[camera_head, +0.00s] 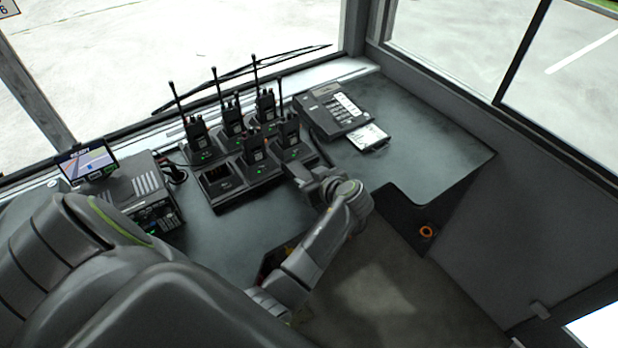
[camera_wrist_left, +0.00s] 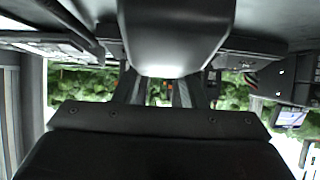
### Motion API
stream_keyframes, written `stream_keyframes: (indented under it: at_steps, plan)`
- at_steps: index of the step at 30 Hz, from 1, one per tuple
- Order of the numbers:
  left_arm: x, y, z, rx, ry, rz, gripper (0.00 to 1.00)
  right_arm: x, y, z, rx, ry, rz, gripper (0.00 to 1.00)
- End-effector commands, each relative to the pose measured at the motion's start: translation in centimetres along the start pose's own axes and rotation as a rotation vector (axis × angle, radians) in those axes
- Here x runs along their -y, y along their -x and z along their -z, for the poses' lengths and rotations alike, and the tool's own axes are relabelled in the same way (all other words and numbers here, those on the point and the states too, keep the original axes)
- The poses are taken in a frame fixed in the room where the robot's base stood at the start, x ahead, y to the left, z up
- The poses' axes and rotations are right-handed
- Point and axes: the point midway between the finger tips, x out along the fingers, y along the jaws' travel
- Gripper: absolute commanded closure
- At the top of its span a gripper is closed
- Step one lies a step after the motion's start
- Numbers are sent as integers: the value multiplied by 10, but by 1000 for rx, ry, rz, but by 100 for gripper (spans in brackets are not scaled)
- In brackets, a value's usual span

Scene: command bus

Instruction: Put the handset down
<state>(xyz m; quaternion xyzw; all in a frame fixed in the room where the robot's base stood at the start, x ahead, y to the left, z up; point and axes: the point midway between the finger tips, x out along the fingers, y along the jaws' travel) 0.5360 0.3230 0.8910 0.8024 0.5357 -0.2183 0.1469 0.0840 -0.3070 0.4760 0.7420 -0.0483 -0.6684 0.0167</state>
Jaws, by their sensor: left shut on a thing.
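My left gripper (camera_head: 308,176) is in front of the right end of the radio charger, low over the desk. It is shut on a dark handset, which in the left wrist view looks like the large dark smooth body (camera_wrist_left: 172,35) at the top centre. In the head view the gripper and wrist hide most of it, and I cannot tell whether it touches the desk. A grey desk unit with keys (camera_head: 338,108), apparently the telephone, stands behind and to the right of the gripper. My right gripper is not in view.
The charger (camera_head: 230,198) holds several radios with upright antennas; its front left slot is empty. A radio console (camera_head: 150,205) and a lit screen (camera_head: 88,162) stand at the left. A white card (camera_head: 368,136) lies by the desk unit. The desk (camera_head: 430,140) is clear on the right.

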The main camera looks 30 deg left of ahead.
Motion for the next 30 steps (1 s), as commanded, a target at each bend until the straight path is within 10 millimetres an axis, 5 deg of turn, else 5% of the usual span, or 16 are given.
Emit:
stream_keyframes:
  at_steps: [9, 10, 15, 30]
  plan:
    - [0, -3, -5, -1, 0, 0, 89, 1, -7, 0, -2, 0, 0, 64]
    - [0, -3, -5, 0, 0, 0, 61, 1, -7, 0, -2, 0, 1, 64]
    - [0, -3, -4, 0, 0, 0, 41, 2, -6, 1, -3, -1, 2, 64]
    - [0, 2, 4, 0, 0, 0, 41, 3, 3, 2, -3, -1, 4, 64]
